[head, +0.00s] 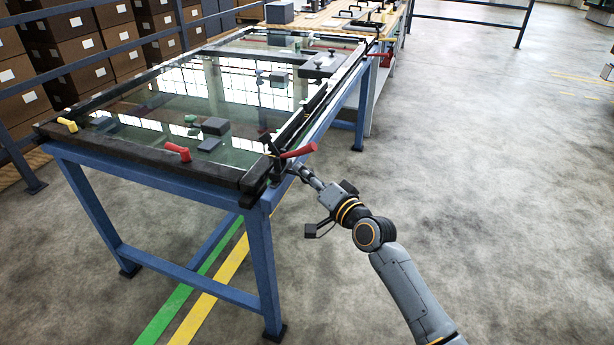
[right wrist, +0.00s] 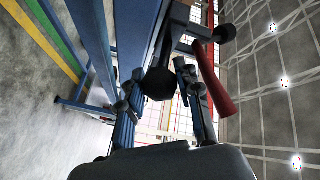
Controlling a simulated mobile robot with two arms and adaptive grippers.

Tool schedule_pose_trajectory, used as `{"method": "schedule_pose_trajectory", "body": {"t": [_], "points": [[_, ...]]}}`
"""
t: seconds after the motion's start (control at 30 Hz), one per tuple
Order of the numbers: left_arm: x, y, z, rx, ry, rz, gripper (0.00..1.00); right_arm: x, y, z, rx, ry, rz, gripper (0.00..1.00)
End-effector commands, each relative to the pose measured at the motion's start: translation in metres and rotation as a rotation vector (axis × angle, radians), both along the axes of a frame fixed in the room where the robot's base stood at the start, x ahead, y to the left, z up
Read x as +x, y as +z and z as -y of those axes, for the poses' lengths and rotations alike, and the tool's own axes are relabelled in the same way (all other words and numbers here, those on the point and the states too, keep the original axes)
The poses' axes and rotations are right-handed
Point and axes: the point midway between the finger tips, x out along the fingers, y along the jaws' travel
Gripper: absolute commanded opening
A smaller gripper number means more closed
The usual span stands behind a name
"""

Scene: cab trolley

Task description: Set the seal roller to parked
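A glass-topped table (head: 150,165) with a dark frame on blue legs stands at the left in the head view. At its near right corner is a dark fitting (head: 270,143) with a red lever (head: 298,151). I cannot tell for sure which part is the seal roller. My right gripper (head: 294,171) is at this corner, just below the red lever. In the right wrist view a round black knob (right wrist: 158,83) shows between its spread fingers, with gaps on both sides. The red lever (right wrist: 215,78) lies right of the fingers. My left gripper is not in view.
Another red lever (head: 178,152) and a yellow lever (head: 67,125) sit along the near edge. Dark blocks (head: 216,126) lie on the glass. A workbench (head: 385,40) stands behind, shelves with boxes (head: 75,55) at left. The floor at right is clear.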

Motion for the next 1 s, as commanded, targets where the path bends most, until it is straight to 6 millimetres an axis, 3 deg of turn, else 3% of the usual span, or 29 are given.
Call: {"method": "schedule_pose_trajectory", "body": {"t": [0.03, 0.13, 0.57, 1.0], "points": [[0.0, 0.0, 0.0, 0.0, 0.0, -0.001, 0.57, -0.002, -0.006, -0.002, -0.003, 0.005, -0.011, 0.38], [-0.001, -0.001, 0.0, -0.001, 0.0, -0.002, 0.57, -0.002, -0.005, -0.002, -0.002, 0.005, -0.01, 0.57], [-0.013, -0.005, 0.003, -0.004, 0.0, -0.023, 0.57, -0.008, -0.003, 0.004, 0.0, 0.003, -0.006, 0.57], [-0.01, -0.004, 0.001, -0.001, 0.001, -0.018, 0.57, -0.076, -0.004, 0.058, -0.005, 0.002, -0.008, 0.57]]}}
